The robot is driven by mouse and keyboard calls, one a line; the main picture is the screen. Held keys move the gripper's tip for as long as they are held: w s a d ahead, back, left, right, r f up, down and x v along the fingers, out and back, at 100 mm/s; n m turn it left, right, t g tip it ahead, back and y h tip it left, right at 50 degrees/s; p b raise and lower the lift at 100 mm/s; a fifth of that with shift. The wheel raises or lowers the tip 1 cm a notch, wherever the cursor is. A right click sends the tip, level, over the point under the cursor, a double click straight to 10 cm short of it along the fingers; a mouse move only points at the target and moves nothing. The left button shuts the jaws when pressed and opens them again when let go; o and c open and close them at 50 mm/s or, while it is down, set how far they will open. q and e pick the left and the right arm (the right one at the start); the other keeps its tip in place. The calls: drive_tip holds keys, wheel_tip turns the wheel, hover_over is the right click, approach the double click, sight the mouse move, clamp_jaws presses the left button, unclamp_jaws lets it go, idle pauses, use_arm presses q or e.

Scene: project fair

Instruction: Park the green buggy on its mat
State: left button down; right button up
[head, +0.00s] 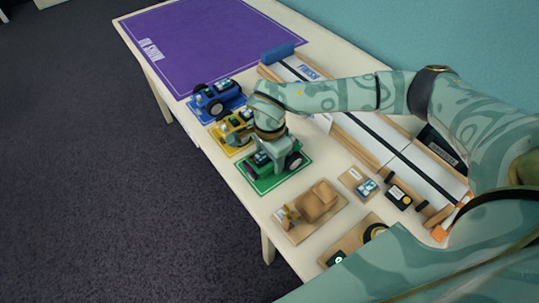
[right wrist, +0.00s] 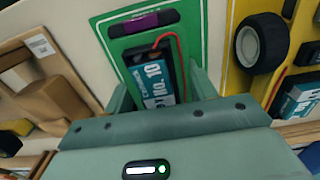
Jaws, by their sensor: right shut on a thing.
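The green buggy (head: 293,161), with dark wheels, is over the green mat (head: 266,188) on the table. My right gripper (head: 270,153) points down over the buggy and is shut on it, hiding much of its body. The white-bordered green mat also shows there (right wrist: 194,43). I cannot tell whether the wheels touch the mat. My left gripper is not in view.
A yellow buggy (head: 231,127) and a blue buggy (head: 218,98) sit on neighbouring mats. A purple "ON SHOW" mat (head: 200,45) covers the far table end. A wooden-sided track (head: 350,128) runs along the right. Trays of parts (head: 290,232) lie nearer.

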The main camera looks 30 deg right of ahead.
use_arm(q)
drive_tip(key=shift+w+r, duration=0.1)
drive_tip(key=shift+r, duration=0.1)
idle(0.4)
use_arm(e)
drive_tip(key=o, duration=1)
use_arm(q)
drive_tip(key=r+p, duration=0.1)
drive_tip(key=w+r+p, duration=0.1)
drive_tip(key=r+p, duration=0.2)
drive_tip(key=p, duration=0.1)
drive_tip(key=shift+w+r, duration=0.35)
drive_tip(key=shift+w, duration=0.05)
use_arm(e)
wheel_tip(320, 180, up, 16)
drive_tip(key=shift+r, duration=0.1)
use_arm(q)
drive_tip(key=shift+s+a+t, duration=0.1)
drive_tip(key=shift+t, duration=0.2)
use_arm(e)
drive_tip(key=shift+s, duration=0.1)
